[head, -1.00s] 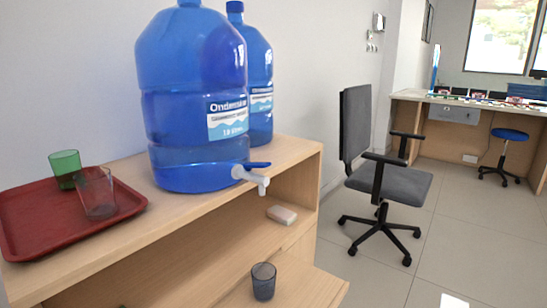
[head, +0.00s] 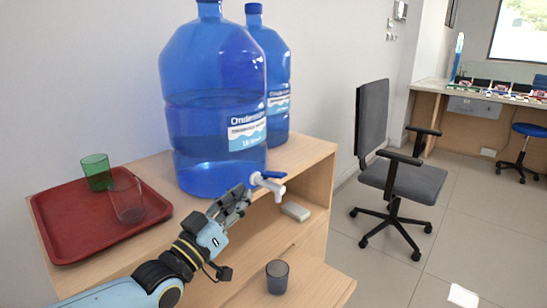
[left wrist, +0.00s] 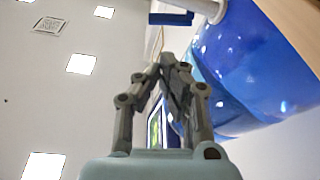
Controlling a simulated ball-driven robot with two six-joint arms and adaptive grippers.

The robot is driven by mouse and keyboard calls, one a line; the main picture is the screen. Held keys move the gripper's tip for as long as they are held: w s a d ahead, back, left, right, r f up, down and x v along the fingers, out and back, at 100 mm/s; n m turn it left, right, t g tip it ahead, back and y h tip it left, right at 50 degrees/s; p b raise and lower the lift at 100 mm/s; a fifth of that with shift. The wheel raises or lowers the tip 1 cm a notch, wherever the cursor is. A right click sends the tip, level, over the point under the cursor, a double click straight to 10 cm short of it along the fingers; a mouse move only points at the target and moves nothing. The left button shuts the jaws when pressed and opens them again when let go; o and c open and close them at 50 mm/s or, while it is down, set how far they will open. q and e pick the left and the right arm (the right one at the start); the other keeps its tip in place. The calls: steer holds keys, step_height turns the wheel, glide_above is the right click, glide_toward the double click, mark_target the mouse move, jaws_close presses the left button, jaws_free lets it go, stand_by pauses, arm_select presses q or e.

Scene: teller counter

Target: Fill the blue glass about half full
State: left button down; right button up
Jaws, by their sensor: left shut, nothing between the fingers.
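The blue glass (head: 277,277), small and dark grey-blue, stands upright on the lower shelf, below the tap. Whether it holds any water cannot be told. A big blue water jug (head: 212,120) stands on the upper shelf. Its white tap (head: 279,191) with a blue lever (head: 272,174) juts over the shelf's front edge; no stream shows. My left gripper (head: 246,190) is shut and empty, just left of the tap. In the left wrist view its fingers (left wrist: 172,62) meet, with the jug (left wrist: 262,75) and tap (left wrist: 207,8) beyond. My right gripper is out of view.
A red tray (head: 62,237) at the left bears a green glass (head: 96,172) and a clear glass (head: 126,202). A second jug (head: 277,75) stands behind the first. An office chair (head: 400,180) stands right.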

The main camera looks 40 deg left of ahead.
arm_select(q)
step_height(320, 180, up, 4)
steer(key=shift+w+f+t, duration=0.15)
steer(key=shift+t, duration=0.25)
step_height(320, 180, up, 3)
glide_above(274, 174)
steer(key=s, duration=0.2)
steer(key=f, duration=0.1)
steer(key=d+f, duration=0.1)
steer(key=f+b, duration=0.1)
steer(key=shift+d+f, duration=0.25)
steer(key=shift+f, duration=0.15)
